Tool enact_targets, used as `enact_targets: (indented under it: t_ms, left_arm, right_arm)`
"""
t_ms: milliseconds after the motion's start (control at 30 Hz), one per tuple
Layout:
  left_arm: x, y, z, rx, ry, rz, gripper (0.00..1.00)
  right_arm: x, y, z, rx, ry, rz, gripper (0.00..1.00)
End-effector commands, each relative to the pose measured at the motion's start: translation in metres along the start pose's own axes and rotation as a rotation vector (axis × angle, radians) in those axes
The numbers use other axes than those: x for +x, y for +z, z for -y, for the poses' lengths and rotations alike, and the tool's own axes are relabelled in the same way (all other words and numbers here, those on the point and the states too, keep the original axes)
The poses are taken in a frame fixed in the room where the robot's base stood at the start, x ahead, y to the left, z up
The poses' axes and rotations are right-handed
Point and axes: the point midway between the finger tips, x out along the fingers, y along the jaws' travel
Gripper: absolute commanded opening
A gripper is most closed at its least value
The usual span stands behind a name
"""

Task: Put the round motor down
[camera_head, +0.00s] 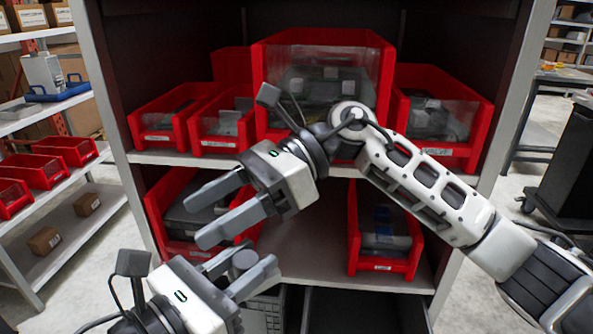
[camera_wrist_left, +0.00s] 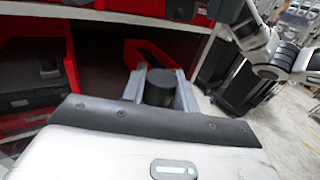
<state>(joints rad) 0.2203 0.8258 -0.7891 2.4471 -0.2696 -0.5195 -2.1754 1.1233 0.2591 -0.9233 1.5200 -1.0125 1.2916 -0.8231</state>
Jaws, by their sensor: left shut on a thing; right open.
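The round motor (camera_head: 244,261) is a short grey cylinder low in the head view, left of centre. My left gripper (camera_head: 250,266) is shut on it, with a finger on either side. In the left wrist view the motor (camera_wrist_left: 159,86) looks dark and stands up between the two fingers, in front of the shelves. In the head view it is in front of the lower shelf; whether it touches anything below is hidden. My right gripper (camera_head: 197,222) is open and empty, above and left of the motor, in front of a lower-left red bin (camera_head: 157,212).
A lower-right red bin (camera_head: 356,240) stands on the lower shelf (camera_head: 310,262), which has a bare stretch left of that bin. Several red bins, including a large middle one (camera_head: 325,40), fill the upper shelf. A grey crate (camera_head: 265,312) sits below. My right arm crosses the shelf front.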

Motion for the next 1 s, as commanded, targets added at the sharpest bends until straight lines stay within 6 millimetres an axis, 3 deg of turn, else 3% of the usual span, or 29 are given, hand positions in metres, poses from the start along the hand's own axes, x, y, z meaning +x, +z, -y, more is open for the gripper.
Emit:
enact_targets:
  t_ms: [200, 400, 500, 667, 1000]
  left_arm:
    - [0.0, 0.001, 0.0, 0.001, -0.001, 0.002, 0.01]
    - [0.0, 0.001, 0.0, 0.001, -0.001, 0.002, 0.01]
    - [0.0, 0.001, 0.0, 0.001, -0.001, 0.002, 0.01]
    - [0.0, 0.001, 0.0, 0.001, 0.0, 0.002, 0.01]
    - [0.0, 0.001, 0.0, 0.001, -0.001, 0.002, 0.01]
  right_arm:
    - [-0.048, -0.014, 0.001, -0.181, 0.019, -0.535, 0.64]
    - [-0.092, -0.013, -0.001, -0.22, 0.022, -0.815, 0.64]
    - [-0.101, -0.013, -0.002, -0.221, 0.023, -0.87, 0.64]
    - [-0.096, -0.023, -0.002, -0.221, 0.027, -0.889, 0.64]
    - [-0.055, -0.071, 0.002, -0.221, 0.028, -0.883, 0.64]
